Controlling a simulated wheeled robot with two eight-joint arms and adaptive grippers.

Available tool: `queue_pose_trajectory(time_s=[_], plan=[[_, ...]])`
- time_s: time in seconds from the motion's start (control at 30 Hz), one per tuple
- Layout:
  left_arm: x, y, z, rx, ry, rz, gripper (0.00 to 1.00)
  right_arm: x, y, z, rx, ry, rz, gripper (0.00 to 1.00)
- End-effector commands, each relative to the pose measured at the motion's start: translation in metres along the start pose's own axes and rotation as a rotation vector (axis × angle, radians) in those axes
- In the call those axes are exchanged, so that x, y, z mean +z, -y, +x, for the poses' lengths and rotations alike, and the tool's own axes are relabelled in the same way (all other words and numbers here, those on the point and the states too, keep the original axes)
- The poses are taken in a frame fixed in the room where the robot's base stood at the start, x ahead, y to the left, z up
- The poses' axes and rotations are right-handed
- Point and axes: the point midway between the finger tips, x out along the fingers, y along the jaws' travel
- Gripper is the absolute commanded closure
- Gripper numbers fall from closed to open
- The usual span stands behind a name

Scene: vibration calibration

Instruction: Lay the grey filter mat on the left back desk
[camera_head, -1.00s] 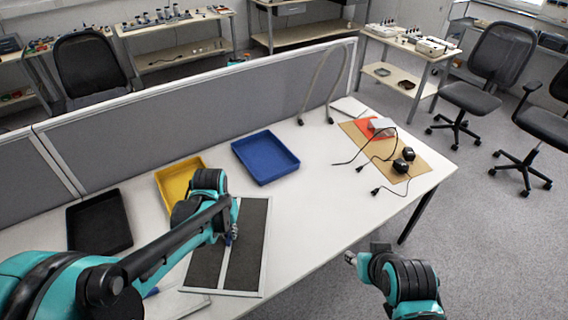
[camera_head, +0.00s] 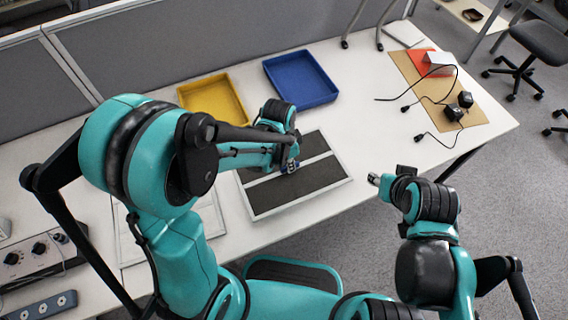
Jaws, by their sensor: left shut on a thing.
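The grey filter mat (camera_head: 310,185) is a dark two-strip panel in a pale frame, at the front edge of the white desk (camera_head: 350,125). My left gripper (camera_head: 290,166) is shut on the mat near its middle bar, with the arm hiding part of the mat's left end. I cannot tell whether the mat touches the desk or is slightly raised. My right gripper (camera_head: 375,180) points left, apart from the mat and beyond the front edge; whether its fingers are open is unclear.
A yellow tray (camera_head: 240,111) and a blue tray (camera_head: 302,98) stand behind the mat. A brown board (camera_head: 415,72) with cables and black plugs lies to the right. A control box (camera_head: 25,260) is at lower left. A grey partition (camera_head: 215,35) borders the back.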

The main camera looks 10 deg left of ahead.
Motion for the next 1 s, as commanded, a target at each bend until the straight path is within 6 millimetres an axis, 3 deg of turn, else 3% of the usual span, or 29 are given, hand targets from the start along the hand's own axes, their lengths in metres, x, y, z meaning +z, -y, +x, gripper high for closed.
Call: queue_pose_trajectory(time_s=[0.1,0.23,0.37,0.6,0.97,1.0], plan=[[0.009,0.02,0.014,0.0,0.0,-0.005,1.0,0.006,0.0,0.009,0.0,0.0,0.0,0.6],[0.013,0.03,0.018,0.0,0.0,-0.003,1.0,0.007,0.0,0.011,0.0,0.0,0.0,0.6],[0.015,0.031,0.027,0.0,0.0,-0.001,1.0,0.01,0.0,0.015,0.0,0.0,0.0,0.6],[0.018,0.031,0.059,0.0,0.0,-0.001,1.0,0.021,0.0,0.029,0.0,0.0,0.0,0.6],[0.019,0.03,0.062,0.0,0.0,-0.002,1.0,0.022,0.0,0.031,0.0,0.0,0.0,0.6],[0.019,0.031,0.061,0.0,0.0,-0.002,0.82,0.022,0.0,0.03,0.0,0.0,0.0,0.6]])
